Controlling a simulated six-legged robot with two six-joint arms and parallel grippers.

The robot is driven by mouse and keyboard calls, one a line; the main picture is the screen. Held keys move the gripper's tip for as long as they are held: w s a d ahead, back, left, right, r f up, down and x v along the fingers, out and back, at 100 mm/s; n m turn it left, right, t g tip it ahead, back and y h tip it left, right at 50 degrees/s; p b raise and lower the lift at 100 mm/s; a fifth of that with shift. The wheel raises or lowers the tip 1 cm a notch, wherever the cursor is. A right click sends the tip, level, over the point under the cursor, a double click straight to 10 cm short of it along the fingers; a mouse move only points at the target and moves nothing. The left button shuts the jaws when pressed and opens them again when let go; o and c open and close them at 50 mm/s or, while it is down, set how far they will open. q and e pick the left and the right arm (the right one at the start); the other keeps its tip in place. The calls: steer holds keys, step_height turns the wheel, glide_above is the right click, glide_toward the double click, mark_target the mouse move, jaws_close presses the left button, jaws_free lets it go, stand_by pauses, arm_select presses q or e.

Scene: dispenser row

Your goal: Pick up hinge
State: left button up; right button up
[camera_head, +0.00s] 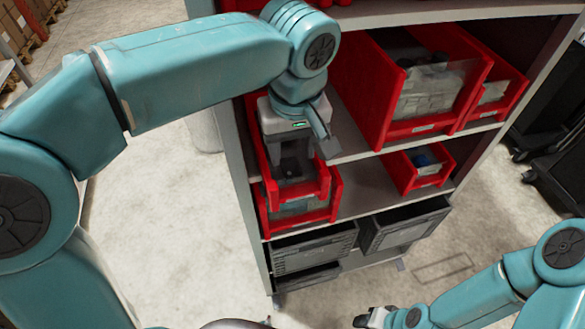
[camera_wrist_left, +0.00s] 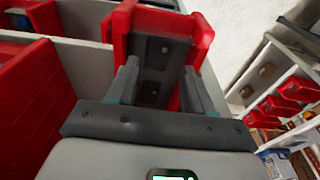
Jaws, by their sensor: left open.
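A dark grey piece with holes, which looks like the hinge (camera_wrist_left: 157,50), is in a red bin (camera_wrist_left: 203,32) in the left wrist view. It lies between and beyond my left gripper's fingers (camera_wrist_left: 160,80). Those fingers are apart, with no clear contact on it. In the head view my left gripper (camera_head: 290,160) reaches down over the small red bin (camera_head: 325,187) at the left of the shelf. The hinge is mostly hidden there by the gripper. My right gripper (camera_head: 372,318) is at the bottom edge, away from the shelf; its jaws are too small to judge.
Large red bins (camera_head: 436,85) stand on the upper shelf, right of my left arm. A smaller red bin (camera_head: 419,166) stands on the middle shelf. Grey crates (camera_head: 405,226) sit lower. The shelf board (camera_head: 365,193) between the bins is clear.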

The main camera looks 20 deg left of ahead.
mark_target(291, 168)
arm_select(q)
steer(key=shift+f, duration=0.5)
steer(key=f, duration=0.1)
steer(key=w+f, duration=0.1)
steer(key=f, duration=0.2)
steer(key=shift+w+a, duration=0.2)
steer(key=shift+a, duration=0.1)
steer(key=shift+s+d+f, duration=0.1)
steer(key=shift+f, duration=0.05)
steer(key=shift+s, duration=0.15)
steer(key=shift+w, duration=0.2)
steer(key=c, duration=0.8)
steer(key=shift+s, duration=0.1)
